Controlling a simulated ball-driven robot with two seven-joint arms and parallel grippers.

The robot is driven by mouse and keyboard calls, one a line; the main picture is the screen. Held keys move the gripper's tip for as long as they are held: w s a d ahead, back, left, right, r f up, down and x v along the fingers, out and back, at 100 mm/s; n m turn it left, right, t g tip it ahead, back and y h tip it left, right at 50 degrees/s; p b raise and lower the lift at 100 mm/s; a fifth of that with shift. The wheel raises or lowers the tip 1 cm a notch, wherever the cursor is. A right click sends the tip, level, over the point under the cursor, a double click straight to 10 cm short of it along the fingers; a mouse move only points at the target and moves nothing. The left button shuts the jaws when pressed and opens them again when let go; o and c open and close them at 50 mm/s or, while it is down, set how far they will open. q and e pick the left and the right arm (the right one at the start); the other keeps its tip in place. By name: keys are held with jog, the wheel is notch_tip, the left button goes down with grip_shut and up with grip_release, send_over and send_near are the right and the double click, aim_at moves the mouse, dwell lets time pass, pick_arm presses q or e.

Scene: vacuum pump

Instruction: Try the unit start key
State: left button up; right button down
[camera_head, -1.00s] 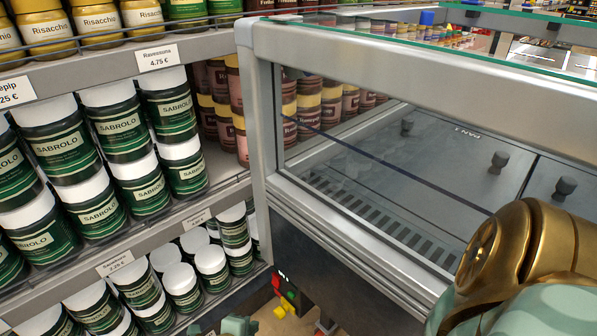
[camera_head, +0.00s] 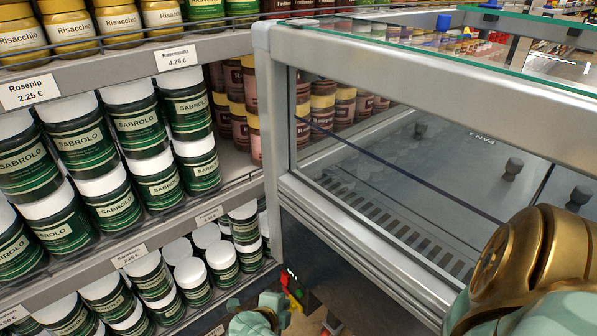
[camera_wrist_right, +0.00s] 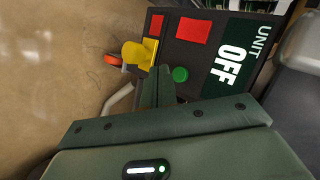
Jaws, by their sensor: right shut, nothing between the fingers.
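A dark control panel (camera_wrist_right: 190,50) fills the upper part of the right wrist view, with a white "UNIT OFF" label (camera_wrist_right: 235,62). A small round green button (camera_wrist_right: 180,74) sits on it beside the label. My right gripper (camera_wrist_right: 158,82) is shut and empty, its fingertips close to the green button on its left side; I cannot tell whether they touch the panel. In the head view my right gripper (camera_head: 272,306) is low in the picture, partly in front of the small panel (camera_head: 291,286) on the display case's end. My left gripper is not in view.
A yellow part (camera_wrist_right: 138,54) and an orange-red part (camera_wrist_right: 113,60) stick out near the panel's left edge. A glass-topped display case (camera_head: 400,190) stands at the right. Shelves of green jars (camera_head: 135,125) stand at the left, close to the gripper.

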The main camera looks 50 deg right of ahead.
jog(key=shift+s+d, duration=0.15)
jog(key=shift+d, duration=0.4)
dwell(1.7)
jog(key=shift+s+d, duration=0.1)
jog(key=shift+d, duration=0.3)
jog(key=shift+s+d+p, duration=0.1)
jog(key=shift+d+p, duration=0.2)
jog(key=shift+d, duration=0.15)
dwell(0.7)
jog(key=shift+a, duration=0.15)
jog(key=shift+w+a, duration=0.2)
jog(key=shift+a, duration=0.5)
